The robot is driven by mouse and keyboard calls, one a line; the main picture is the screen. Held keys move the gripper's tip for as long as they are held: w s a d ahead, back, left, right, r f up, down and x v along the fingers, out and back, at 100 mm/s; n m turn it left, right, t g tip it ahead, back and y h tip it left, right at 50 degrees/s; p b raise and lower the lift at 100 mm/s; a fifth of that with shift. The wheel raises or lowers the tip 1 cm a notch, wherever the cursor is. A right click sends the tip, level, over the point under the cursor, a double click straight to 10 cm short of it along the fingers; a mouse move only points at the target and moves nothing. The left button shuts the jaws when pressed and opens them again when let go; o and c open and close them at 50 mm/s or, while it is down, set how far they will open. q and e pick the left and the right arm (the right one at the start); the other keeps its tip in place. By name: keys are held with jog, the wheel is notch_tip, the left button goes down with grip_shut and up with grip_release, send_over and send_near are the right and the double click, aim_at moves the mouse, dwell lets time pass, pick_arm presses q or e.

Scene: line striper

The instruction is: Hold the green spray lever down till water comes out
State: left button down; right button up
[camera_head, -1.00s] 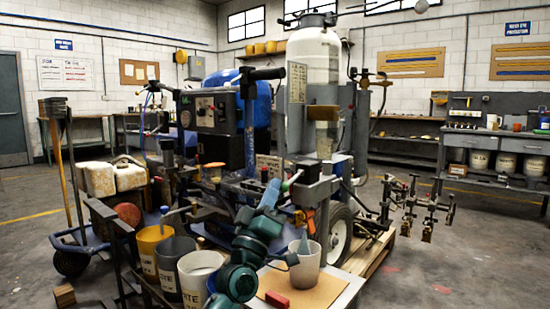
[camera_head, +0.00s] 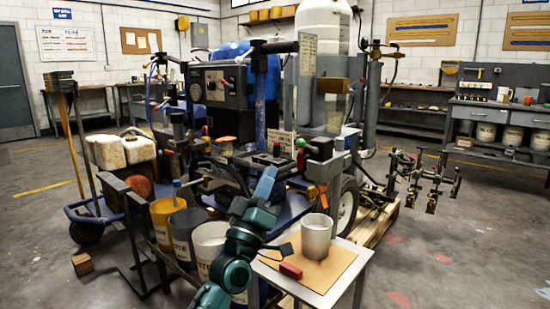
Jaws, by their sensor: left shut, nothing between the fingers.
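The green spray lever (camera_head: 300,143) shows as a small green knob on the front of the striping machine, right of centre in the head view. My left gripper (camera_head: 271,172) is shut and empty, with its blue fingers pointing up. Its tip lies below and left of the green knob in the picture, with a gap between them. A pale cup (camera_head: 316,238) stands upright on a brown board below the lever. I see no water coming out. My right gripper is not in view.
Yellow (camera_head: 164,227), dark grey (camera_head: 186,242) and white (camera_head: 208,243) buckets stand left of my arm. The machine's bars and hoses crowd the area around the lever. Open floor lies at the right.

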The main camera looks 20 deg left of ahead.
pick_arm(q)
jog(key=shift+v, duration=2.3)
jog(key=shift+w, duration=0.15)
